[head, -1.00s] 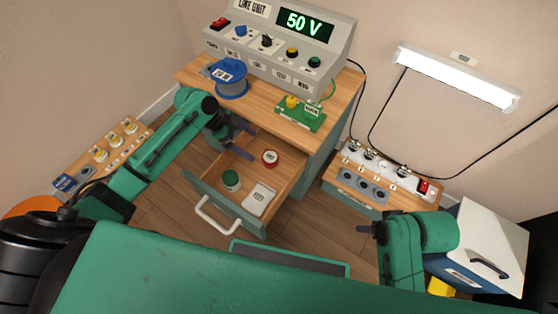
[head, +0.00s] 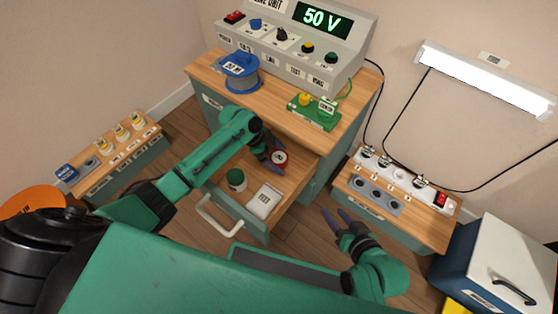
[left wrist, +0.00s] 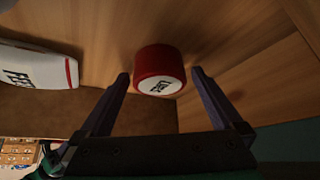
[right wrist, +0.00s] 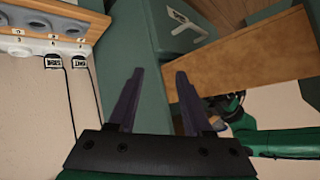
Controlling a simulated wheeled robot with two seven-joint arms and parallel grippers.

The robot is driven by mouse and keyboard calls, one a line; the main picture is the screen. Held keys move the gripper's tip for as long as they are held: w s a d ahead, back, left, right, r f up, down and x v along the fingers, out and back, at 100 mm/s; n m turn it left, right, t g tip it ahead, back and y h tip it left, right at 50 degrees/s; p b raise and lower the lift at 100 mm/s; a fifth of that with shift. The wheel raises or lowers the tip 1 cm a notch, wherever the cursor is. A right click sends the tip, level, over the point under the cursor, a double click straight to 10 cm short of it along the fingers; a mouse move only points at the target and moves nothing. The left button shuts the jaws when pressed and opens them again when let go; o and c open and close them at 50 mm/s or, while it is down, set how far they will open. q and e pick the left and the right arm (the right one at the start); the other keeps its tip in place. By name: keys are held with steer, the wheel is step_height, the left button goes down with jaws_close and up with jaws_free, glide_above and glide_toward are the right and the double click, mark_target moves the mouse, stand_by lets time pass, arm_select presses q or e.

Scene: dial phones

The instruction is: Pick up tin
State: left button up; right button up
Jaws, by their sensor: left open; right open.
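A round red tin (head: 281,157) with a white label stands in the open drawer (head: 290,190), at its back right. My left gripper (head: 273,158) is open in the drawer, right at the tin. In the left wrist view the red tin (left wrist: 160,66) sits between the two fingertips, a little beyond them, with a gap visible on each side. A round container with a green top (head: 236,178) stands in the drawer to the left. My right gripper (head: 334,213) is open and empty, to the right of the drawer; its fingers (right wrist: 159,73) also show in the right wrist view.
A white packet (head: 264,200) lies in the drawer near its front. On the bench above stand a blue spool (head: 241,75), a green board (head: 313,113) and the 50 V unit (head: 290,50). A socket bench (head: 410,215) stands at the right.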

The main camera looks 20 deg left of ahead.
arm_select(q)
steer(key=c, duration=1.4)
steer(key=shift+r, duration=0.15)
